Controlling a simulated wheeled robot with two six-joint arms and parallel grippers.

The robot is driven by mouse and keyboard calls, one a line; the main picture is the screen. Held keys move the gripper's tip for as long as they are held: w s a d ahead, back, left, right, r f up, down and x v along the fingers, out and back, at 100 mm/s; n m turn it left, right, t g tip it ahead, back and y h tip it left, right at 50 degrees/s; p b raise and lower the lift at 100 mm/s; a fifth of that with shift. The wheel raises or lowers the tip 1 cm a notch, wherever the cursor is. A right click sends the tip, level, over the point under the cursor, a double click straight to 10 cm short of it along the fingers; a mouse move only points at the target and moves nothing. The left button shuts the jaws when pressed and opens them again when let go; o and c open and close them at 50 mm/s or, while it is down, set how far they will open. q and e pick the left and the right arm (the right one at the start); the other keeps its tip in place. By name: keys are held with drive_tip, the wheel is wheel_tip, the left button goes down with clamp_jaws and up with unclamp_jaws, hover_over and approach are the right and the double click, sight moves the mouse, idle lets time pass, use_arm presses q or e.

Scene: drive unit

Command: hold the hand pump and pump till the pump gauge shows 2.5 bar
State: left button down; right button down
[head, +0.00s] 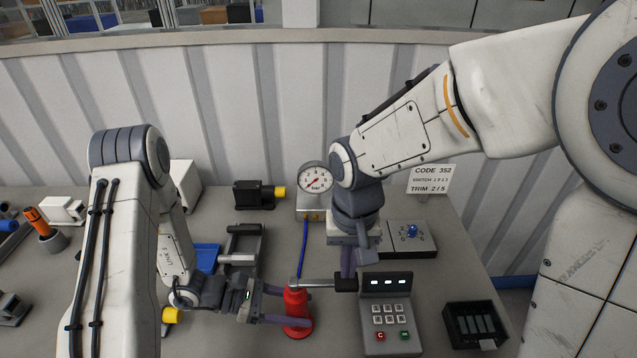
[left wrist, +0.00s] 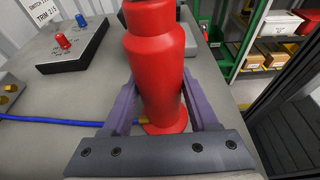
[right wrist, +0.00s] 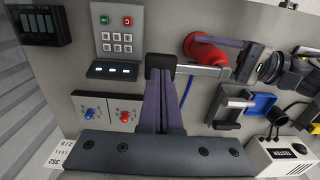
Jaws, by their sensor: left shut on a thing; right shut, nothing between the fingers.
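The red hand pump (head: 297,318) stands upright on the bench. My left gripper (head: 287,320) is shut around its body, with a purple finger on each side of the red body (left wrist: 157,80) in the left wrist view. The pump's grey handle bar (head: 318,283) sticks out to the right, ending in a black grip (head: 346,284). My right gripper (head: 348,270) is shut and empty, pointing down at the black grip; its tips meet the grip (right wrist: 160,62) in the right wrist view, though contact is unclear. The pump gauge (head: 315,179) has its red needle pointing lower left, near the low end.
A blue hose (head: 303,248) joins pump and gauge. A keypad box (head: 386,320) stands close right of the handle, with a knob panel (head: 408,238) behind it. A black tray (head: 474,325) is at right. A black clamp (head: 245,245) and blue bin (head: 207,257) lie left.

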sight(345, 281)
drive_tip(key=shift+f, duration=0.1)
drive_tip(key=shift+a+f, duration=0.2)
drive_tip(key=shift+f, duration=2.05)
drive_tip(key=shift+d+r, duration=0.2)
drive_tip(key=shift+r, duration=2.15)
drive_tip(key=shift+f, duration=0.1)
idle(0.7)
idle(1.3)
